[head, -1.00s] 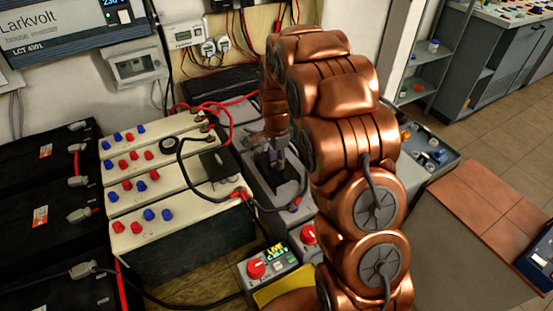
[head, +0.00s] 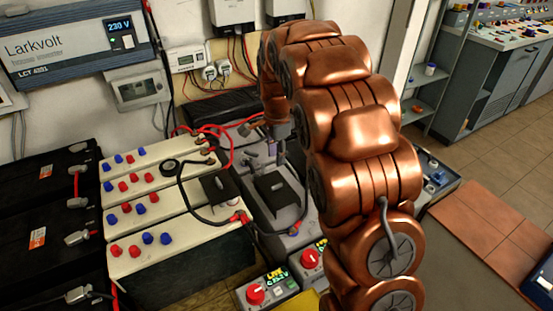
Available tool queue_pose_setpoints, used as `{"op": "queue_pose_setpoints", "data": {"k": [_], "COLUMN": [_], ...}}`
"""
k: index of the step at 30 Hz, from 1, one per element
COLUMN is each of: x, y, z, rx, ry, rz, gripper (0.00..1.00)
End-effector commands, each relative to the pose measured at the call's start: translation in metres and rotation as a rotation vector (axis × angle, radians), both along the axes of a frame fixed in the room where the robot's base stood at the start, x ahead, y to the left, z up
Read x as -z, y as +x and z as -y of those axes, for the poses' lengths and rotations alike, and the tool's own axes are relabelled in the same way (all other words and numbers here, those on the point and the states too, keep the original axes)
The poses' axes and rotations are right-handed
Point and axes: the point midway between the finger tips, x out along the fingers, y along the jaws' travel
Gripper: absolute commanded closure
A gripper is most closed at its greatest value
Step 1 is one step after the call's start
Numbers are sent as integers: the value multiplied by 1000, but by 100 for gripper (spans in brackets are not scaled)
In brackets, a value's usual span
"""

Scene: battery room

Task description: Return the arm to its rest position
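My copper arm rises through the middle of the head view and bends over to the back. My gripper (head: 280,142) hangs at its far end, pointing down, small and partly hidden by the arm links. It is above and behind a black block with a grey handle (head: 277,187) on a grey unit (head: 285,212), and appears apart from it. I see nothing clearly held. Whether the fingers are open or shut does not show.
Cream batteries (head: 180,232) with red and blue caps stand left of the arm, with red and black cables around them. Black batteries (head: 40,225) stand farther left. A red-knobbed control box (head: 265,290) is in front.

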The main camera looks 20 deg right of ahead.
Motion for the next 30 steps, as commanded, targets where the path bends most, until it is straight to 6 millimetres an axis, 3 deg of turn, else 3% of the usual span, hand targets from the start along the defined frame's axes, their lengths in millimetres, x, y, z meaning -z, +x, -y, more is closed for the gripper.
{"op": "queue_pose_setpoints", "data": {"k": [17, 30], "x": [-6, -56], "y": [-7, -95], "z": [-2, -26], "rx": [-28, -357], "ry": [0, 6], "rz": [-4, -38], "gripper": [64, 64]}}
